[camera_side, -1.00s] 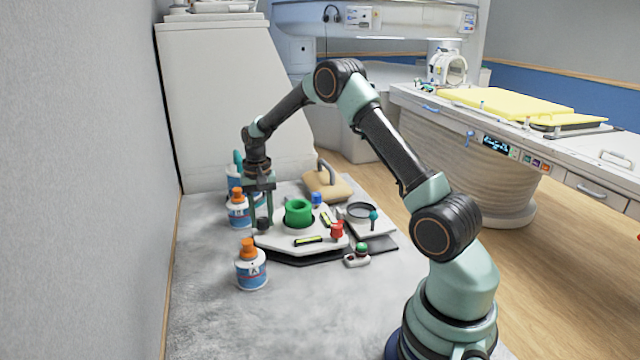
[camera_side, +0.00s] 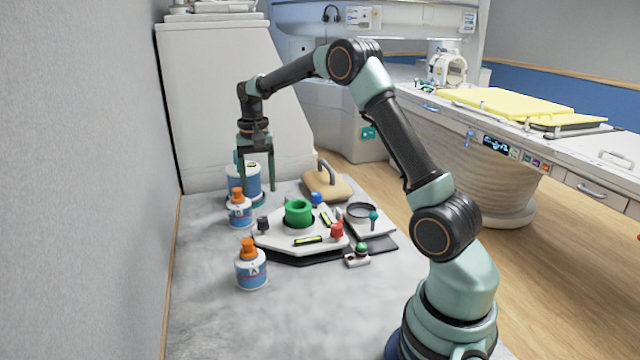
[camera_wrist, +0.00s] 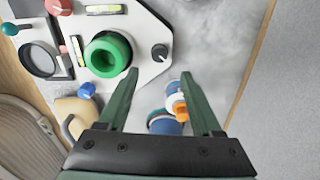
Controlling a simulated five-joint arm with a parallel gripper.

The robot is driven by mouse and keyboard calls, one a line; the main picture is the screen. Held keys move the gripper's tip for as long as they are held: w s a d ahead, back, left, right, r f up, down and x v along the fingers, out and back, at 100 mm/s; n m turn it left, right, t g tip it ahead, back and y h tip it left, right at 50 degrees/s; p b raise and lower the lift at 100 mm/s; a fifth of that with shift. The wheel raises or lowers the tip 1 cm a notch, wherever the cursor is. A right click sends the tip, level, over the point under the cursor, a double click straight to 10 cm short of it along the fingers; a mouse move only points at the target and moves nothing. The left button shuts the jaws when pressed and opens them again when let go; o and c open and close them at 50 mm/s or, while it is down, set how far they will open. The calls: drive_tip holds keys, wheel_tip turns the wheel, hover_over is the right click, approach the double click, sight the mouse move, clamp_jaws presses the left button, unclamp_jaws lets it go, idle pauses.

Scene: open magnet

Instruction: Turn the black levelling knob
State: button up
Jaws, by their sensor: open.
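The black levelling knob (camera_side: 263,224) stands on the left corner of a white plate (camera_side: 290,243). In the wrist view the knob (camera_wrist: 159,52) is a dark round cap with a pale mark, just beyond the fingertips. My gripper (camera_side: 257,190) is open and empty, raised above and behind the knob in the side view, fingers pointing down. In the wrist view its two green fingers (camera_wrist: 167,75) are spread wide, with the knob out past the gap between them. A green ring (camera_side: 299,212), a red knob (camera_side: 337,230) and a blue knob (camera_side: 316,198) are also on the plate.
Orange-capped bottles (camera_side: 240,212) (camera_side: 251,268) stand left of the plate, with a larger blue-and-white container (camera_side: 246,178) behind the gripper. A tan block with a handle (camera_side: 328,186) lies behind the plate. The front of the grey table (camera_side: 300,310) is clear.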

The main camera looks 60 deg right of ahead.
wheel_tip(320, 180, up, 2)
drive_tip(key=shift+r, duration=0.25)
drive_tip(key=s+a+r+n+t, duration=0.3)
drive_tip(key=s+a+r+n, duration=0.2)
drive_tip(key=s+a+r, duration=0.5)
drive_tip(key=s+a+f+n+t, duration=0.2)
drive_tip(key=s+a+f+n, duration=0.1)
drive_tip(key=s+a+n, duration=0.2)
drive_tip(key=shift+s+a+f+t, duration=0.15)
drive_tip(key=shift+s+a+t, duration=0.15)
drive_tip(key=shift+s+a, duration=1.35)
drive_tip(key=shift+s+d, duration=0.3)
drive_tip(key=shift+d, duration=0.05)
idle(0.5)
